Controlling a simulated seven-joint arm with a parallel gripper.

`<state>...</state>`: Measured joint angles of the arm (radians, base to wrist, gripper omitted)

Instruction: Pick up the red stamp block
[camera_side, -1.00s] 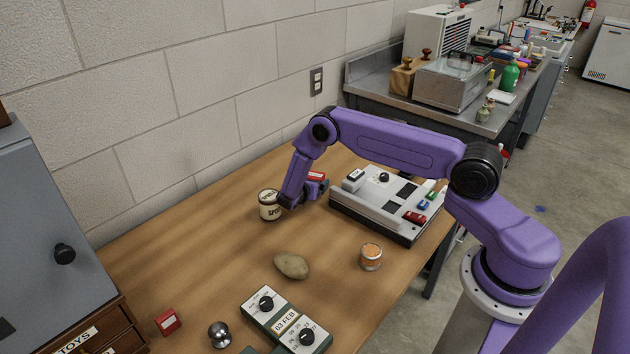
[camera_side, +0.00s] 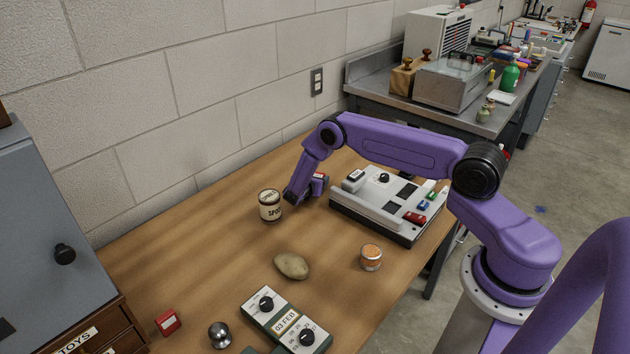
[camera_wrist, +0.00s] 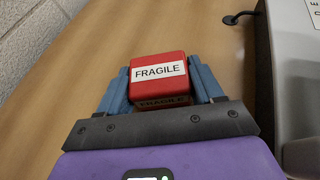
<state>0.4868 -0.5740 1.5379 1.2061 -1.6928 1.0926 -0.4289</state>
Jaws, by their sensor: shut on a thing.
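A red block (camera_wrist: 158,72) with a white FRAGILE label is between the two blue fingers of my gripper (camera_wrist: 160,88) in the wrist view. The fingers are shut on its two sides. Whether the block touches the table I cannot tell. A second small red block (camera_side: 167,322) with a pale mark stands at the front left of the table.
A labelled can (camera_side: 270,206) stands close left of my gripper. The grey-white device (camera_side: 388,203) is close on the right.

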